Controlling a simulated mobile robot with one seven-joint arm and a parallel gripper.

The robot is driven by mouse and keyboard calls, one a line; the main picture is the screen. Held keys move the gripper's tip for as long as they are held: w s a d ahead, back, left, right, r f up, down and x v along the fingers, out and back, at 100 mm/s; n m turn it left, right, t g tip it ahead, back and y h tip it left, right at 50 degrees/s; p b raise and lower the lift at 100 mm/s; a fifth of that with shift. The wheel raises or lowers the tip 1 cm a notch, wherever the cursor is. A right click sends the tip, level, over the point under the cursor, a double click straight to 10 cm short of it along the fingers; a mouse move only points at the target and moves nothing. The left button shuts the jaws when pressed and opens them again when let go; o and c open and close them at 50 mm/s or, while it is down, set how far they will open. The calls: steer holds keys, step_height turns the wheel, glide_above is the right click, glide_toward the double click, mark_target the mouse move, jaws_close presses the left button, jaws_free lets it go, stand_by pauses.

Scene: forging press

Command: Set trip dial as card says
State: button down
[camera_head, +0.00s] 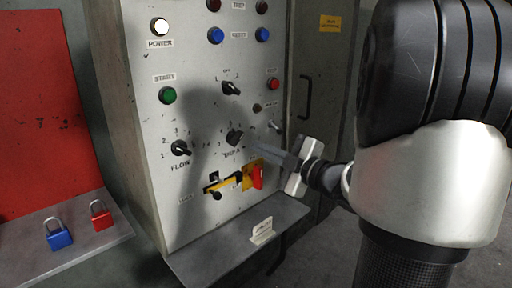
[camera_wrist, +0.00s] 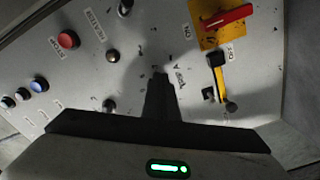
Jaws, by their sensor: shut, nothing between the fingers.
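The trip dial (camera_head: 235,137) is a dark knob with a small scale around it on the grey control panel (camera_head: 145,110), above a partly hidden label. My gripper (camera_head: 258,148) is shut and empty, its fingertips pointing at the panel just right of the dial. Whether they touch it I cannot tell. In the wrist view the shut fingers (camera_wrist: 160,78) stand against the panel and the dial is not clearly seen, likely hidden behind them. A small white card (camera_head: 262,230) stands on the ledge below the panel; its writing is too small to read.
The flow dial (camera_head: 180,148) is left of the trip dial, a selector knob (camera_head: 231,88) above. A yellow-based red switch (camera_head: 256,176) and yellow lever (camera_head: 222,184) are close below. Blue (camera_head: 58,234) and red (camera_head: 101,214) padlocks lie on the left shelf.

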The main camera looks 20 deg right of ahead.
steer(key=v, duration=0.5)
steer(key=shift+s+d, duration=0.1)
steer(key=shift+s, duration=0.2)
